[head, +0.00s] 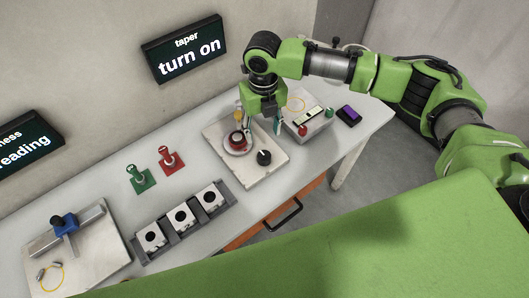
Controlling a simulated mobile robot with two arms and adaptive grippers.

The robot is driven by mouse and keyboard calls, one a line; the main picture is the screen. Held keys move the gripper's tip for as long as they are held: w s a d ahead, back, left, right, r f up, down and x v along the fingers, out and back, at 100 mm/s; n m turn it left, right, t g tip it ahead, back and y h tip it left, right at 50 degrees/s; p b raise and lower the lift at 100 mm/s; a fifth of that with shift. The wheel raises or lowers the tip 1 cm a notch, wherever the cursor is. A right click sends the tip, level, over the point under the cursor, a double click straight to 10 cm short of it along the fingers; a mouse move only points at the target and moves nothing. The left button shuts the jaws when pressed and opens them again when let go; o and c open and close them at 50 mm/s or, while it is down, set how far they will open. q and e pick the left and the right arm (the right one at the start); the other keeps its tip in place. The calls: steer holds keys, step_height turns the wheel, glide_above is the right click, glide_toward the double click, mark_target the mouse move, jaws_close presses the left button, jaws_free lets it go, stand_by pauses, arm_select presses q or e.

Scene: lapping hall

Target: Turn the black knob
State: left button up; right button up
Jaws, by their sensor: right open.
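A black knob (264,157) sits at the near right part of a light square plate (267,175) on the table. Beside it on the plate is a round pale disc with a red and dark round part (238,139) on it. My right gripper (261,124) points down above the far right part of the plate, beyond the knob. It is open, with nothing visible between its fingers, and apart from the knob. My left gripper is not in view.
Right of the plate stand a grey box (308,122) with red and green buttons and a purple-topped device (348,115). Left are green (141,180) and red (171,160) stamp-like items, a rack (182,219) of white blocks and a blue clamp (66,224). A sign (183,48) reads "taper turn on".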

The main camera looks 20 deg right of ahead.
mark_target(264, 155)
steer(key=f+p, duration=0.1)
steer(key=f, duration=0.5)
steer(key=f+p, duration=0.2)
steer(key=f, duration=0.4)
steer(key=shift+w+d+f, duration=0.1)
steer(key=shift+d+f, duration=0.05)
steer(key=shift+d, duration=0.05)
steer(key=shift+f+p, duration=0.3)
steer(key=shift+f, duration=0.25)
steer(key=c, duration=1.1)
